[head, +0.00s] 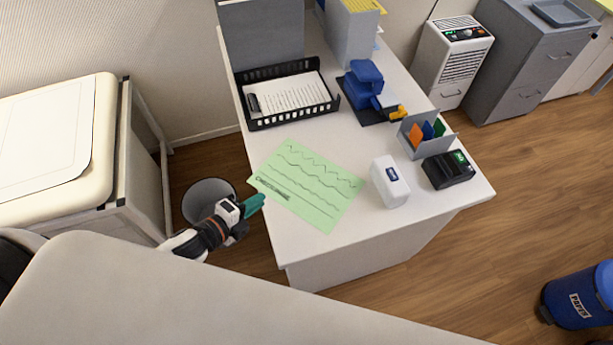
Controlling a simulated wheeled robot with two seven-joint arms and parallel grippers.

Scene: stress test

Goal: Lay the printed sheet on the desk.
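The printed sheet (312,188) is pale green with dark wavy lines and a dark block of text. It appears flat over the front left of the white desk (345,232), with its left corner reaching slightly past the desk's left edge. My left gripper (257,200), with teal fingertips, is just outside that edge, very close to the sheet's lower left side. I cannot tell whether it touches the sheet, or whether its fingers are parted. My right gripper is not in view.
A black tray of papers (283,117), a blue-and-black device (365,84), a grey organizer (413,148), a white container (389,183) and a black device (448,170) stand on the desk. A round bin (207,196) is on the floor left of it. A blue bin (577,300) is at right.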

